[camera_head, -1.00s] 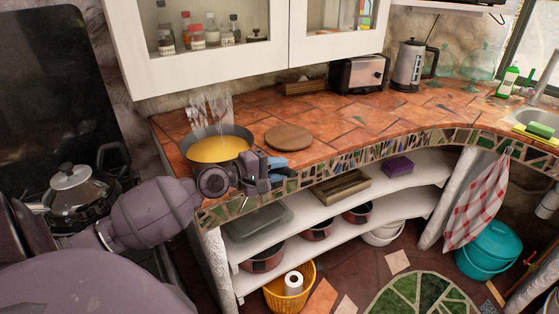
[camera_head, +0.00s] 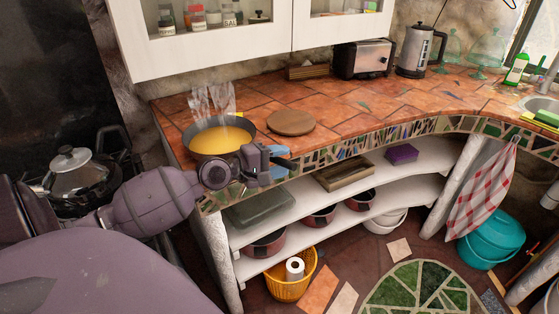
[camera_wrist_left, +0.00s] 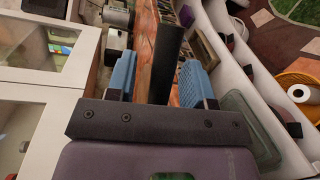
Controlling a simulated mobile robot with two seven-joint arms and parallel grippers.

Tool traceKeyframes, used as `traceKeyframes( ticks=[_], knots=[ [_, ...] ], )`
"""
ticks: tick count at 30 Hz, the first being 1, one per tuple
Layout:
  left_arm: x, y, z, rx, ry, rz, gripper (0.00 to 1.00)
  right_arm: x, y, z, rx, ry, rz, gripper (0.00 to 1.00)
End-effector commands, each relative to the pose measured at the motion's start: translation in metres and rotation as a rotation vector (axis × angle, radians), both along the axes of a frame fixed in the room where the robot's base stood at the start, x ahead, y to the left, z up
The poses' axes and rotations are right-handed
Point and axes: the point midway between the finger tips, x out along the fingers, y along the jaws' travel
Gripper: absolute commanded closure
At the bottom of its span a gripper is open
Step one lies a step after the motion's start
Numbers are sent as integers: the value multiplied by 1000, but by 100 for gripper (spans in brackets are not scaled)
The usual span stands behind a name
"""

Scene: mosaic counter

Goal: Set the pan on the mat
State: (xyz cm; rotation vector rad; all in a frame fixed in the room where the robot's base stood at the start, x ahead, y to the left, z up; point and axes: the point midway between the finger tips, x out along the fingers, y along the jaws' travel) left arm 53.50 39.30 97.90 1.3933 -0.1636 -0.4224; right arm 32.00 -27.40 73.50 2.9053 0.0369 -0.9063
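The dark round pan (camera_head: 220,138) holds yellow liquid and stands at the left end of the tiled counter. The mat, a round brown wooden disc (camera_head: 291,122), lies flat on the counter just right of the pan, with nothing on it. My left gripper (camera_head: 280,160) is at the counter's front edge, in front of and right of the pan. In the left wrist view its two blue fingers (camera_wrist_left: 160,78) are apart, with a dark bar (camera_wrist_left: 164,60), seemingly the pan's handle, between them and gaps beside it. The gripper hides part of the pan's near side. My right gripper is not in view.
A toaster (camera_head: 363,60) and a kettle (camera_head: 418,52) stand at the back of the counter (camera_head: 345,105), which is clear in the middle. White wall cabinets (camera_head: 215,47) hang above. A lidded pot (camera_head: 75,175) sits on the stove at left.

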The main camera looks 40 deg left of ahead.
Motion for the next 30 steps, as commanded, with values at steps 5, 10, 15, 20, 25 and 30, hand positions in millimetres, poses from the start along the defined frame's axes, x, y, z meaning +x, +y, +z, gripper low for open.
traceKeyframes(
  ticks=[5,10,15,20,25,30],
  knots=[
    [0,0,1,0,0,0,52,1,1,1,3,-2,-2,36],
    [-9,4,1,1,3,0,52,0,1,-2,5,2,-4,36],
    [-30,12,3,3,7,0,52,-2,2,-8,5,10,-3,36],
    [-50,21,4,1,7,1,52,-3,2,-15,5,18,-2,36],
    [-71,30,7,-3,8,3,52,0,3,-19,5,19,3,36],
    [-90,37,13,-3,4,3,52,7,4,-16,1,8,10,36]
  ],
)
